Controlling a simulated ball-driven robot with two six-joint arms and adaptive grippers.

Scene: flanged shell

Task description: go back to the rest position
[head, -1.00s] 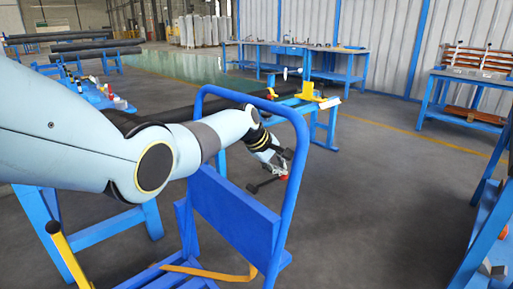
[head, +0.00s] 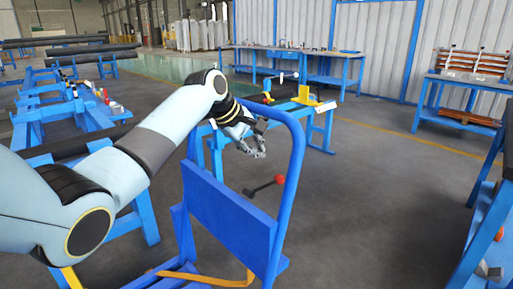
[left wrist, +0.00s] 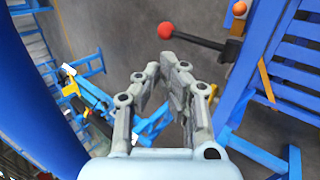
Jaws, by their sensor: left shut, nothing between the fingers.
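My left gripper (head: 254,150) hangs in the air in the head view, just behind the blue cart's tall loop handle (head: 291,170). Its fingers point down and to the right, and it is shut and empty. In the left wrist view its grey fingers (left wrist: 172,75) are close together with nothing between them. A black lever with a red ball knob (head: 279,179) is below and right of the gripper, apart from it. The red knob also shows in the left wrist view (left wrist: 165,30). My right gripper is not in view.
The cart's blue panel (head: 228,222) stands close below my left arm. A blue stand with yellow parts (head: 305,95) is behind the gripper. Workbenches (head: 330,62) line the back wall. Another blue bench edge (head: 480,215) is at the right. Grey floor lies open between.

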